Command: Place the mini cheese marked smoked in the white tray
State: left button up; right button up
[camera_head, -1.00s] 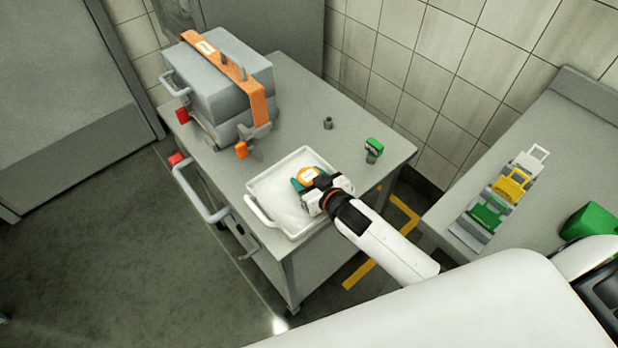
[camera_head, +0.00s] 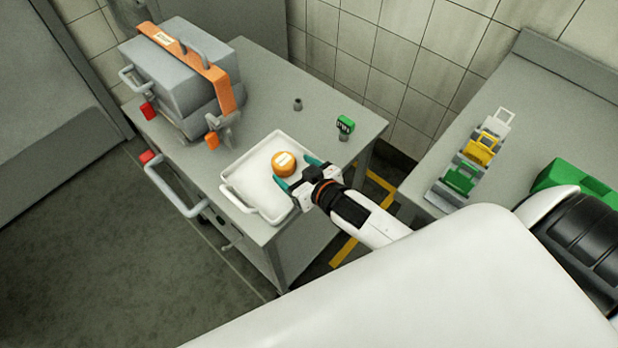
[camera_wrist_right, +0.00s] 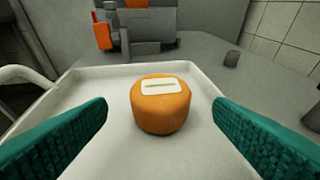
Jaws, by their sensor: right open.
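An orange mini cheese (camera_head: 284,163) with a pale label on top sits upright in the white tray (camera_head: 240,195); the label's writing is too small to read. In the right wrist view the cheese (camera_wrist_right: 160,105) stands on the floor of the tray (camera_wrist_right: 100,70), between and beyond the teal fingertips. My right gripper (camera_head: 297,172) is open and empty at the tray's right side, its fingers (camera_wrist_right: 160,125) apart from the cheese on both sides. My left gripper is not in view.
The tray lies on a grey cart (camera_head: 290,90). A grey strapped case (camera_head: 180,75) stands behind it at left. A small dark cylinder (camera_head: 297,104) and a green-topped item (camera_head: 345,125) stand on the cart. A side counter (camera_head: 540,110) holds coloured tags.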

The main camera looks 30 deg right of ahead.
jog(key=v, duration=0.6)
jog(key=shift+s, duration=0.15)
jog(key=shift+r, duration=0.15)
jog(key=s+f+g+h, duration=0.25)
jog(key=s+g, duration=0.75)
jog(key=s, duration=0.5)
notch_tip(320, 180, down, 25)
jog(key=s+g, duration=0.1)
jog(key=s+d+f, duration=0.1)
jog(key=s+f, duration=0.7)
jog(key=s+d+f+g, duration=0.1)
jog(key=s+d+f, duration=0.1)
jog(key=s+f, duration=0.7)
jog(key=shift+d, duration=0.3)
